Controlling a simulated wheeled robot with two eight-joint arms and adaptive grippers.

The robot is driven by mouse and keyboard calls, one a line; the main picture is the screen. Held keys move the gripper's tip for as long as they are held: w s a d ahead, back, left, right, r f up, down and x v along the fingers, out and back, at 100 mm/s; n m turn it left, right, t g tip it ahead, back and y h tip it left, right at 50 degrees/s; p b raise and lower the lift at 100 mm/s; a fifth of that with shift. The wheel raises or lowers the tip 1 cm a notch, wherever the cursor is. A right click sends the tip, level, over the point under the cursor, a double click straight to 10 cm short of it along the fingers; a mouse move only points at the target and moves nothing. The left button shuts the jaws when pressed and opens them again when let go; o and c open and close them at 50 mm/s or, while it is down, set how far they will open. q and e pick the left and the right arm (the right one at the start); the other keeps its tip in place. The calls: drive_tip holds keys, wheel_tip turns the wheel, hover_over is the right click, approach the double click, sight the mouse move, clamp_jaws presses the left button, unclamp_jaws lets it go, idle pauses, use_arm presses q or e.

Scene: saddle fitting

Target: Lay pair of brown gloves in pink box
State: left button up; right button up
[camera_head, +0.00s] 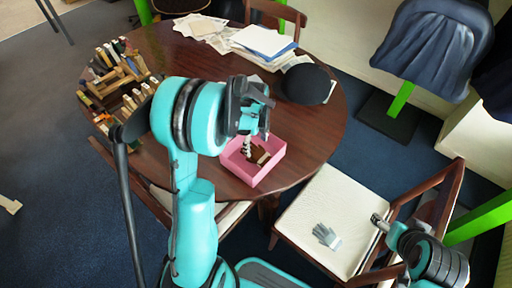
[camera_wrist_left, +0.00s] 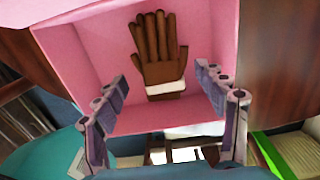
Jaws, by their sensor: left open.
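The pink box (camera_head: 279,152) stands near the front edge of the round wooden table. The brown gloves (camera_wrist_left: 158,50) lie inside it on its floor, fingers pointing away from my gripper, with a white cuff nearest; they also show in the head view (camera_head: 262,157). I cannot tell whether one or both gloves of the pair are there. My left gripper (camera_wrist_left: 165,105) is open just above the box, its fingers apart on either side of the cuff end and not touching the gloves. My right gripper (camera_head: 380,222) is over the white chair seat; its jaws are too small to judge.
A grey glove (camera_head: 326,236) lies on the white chair seat (camera_head: 318,205). A dark cap (camera_head: 305,85) and papers (camera_head: 264,41) are behind the box. Several tools in a wooden rack (camera_head: 118,75) stand at the table's left. A saddle stand (camera_head: 390,125) is at right.

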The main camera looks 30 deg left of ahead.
sight(256, 152)
use_arm(q)
wheel_tip(256, 152, up, 8)
drive_tip(key=p, duration=0.2)
drive_tip(key=s+d+r+n+t, duration=0.3)
drive_tip(key=s+d+r+n, duration=0.2)
drive_tip(key=s+n, duration=0.3)
drive_tip(key=s+d+r+n+t, duration=0.4)
drive_tip(key=s+d+n, duration=0.3)
drive_tip(key=n, duration=0.5)
drive_tip(key=shift+s+r, duration=0.45)
drive_tip(key=shift+s, duration=0.1)
